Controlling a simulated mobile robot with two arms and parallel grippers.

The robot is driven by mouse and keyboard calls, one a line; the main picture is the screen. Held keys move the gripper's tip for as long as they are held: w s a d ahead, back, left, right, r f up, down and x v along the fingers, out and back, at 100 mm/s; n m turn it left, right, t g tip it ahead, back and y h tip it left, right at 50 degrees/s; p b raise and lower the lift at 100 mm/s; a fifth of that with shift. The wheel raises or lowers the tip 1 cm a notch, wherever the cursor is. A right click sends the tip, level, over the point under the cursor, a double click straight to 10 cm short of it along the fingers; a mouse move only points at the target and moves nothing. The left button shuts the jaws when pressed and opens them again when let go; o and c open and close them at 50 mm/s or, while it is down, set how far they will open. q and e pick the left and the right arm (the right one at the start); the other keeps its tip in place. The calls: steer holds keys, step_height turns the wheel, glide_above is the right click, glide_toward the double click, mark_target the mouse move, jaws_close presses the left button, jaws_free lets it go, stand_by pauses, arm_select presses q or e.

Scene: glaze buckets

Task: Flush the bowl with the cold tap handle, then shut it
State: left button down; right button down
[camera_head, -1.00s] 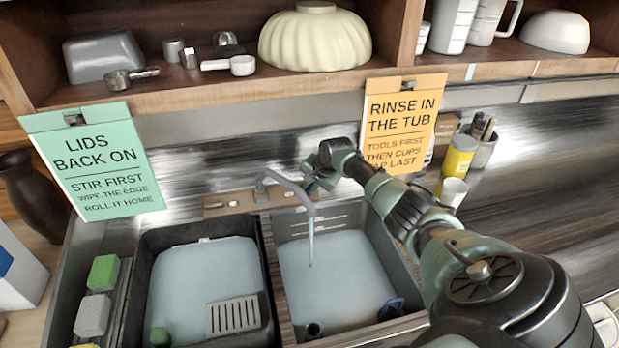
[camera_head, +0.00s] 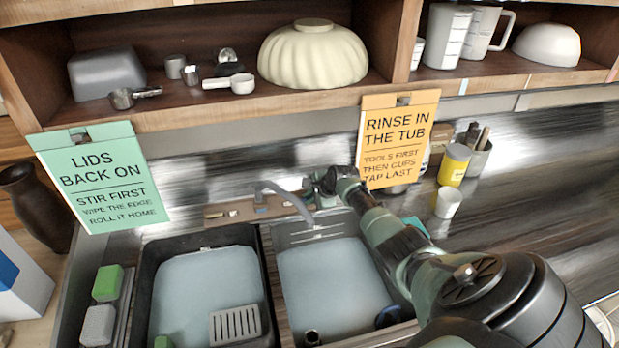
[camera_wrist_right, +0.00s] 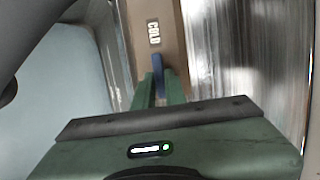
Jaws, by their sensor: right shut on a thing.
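The tap spout (camera_head: 290,199) arches over the right sink basin (camera_head: 335,282), which holds pale bluish water. No stream shows below the spout. My right gripper (camera_head: 313,188) is at the tap ledge just right of the spout. In the wrist view, my right gripper (camera_wrist_right: 159,88) is shut on the blue cold tap handle (camera_wrist_right: 157,68), with a finger on each side. A "COLD" label (camera_wrist_right: 153,33) sits on the tan tap ledge beyond it. In the head view the cold handle is hidden by my gripper. My left gripper is not in view.
The left basin (camera_head: 150,278) holds pale water and a grey slotted rack (camera_head: 235,325). A green sign (camera_head: 103,178) and orange sign (camera_head: 397,140) hang from the shelf above. A white cup (camera_head: 448,203) and yellow jar (camera_head: 453,165) stand right of my right arm.

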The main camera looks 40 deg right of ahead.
stand_by(0.5)
steer(key=c, duration=1.5)
jaws_free()
steer(key=shift+o, duration=0.2)
steer(key=b+v, duration=0.1)
steer(key=v, duration=0.6)
steer(key=shift+s+r, duration=0.3)
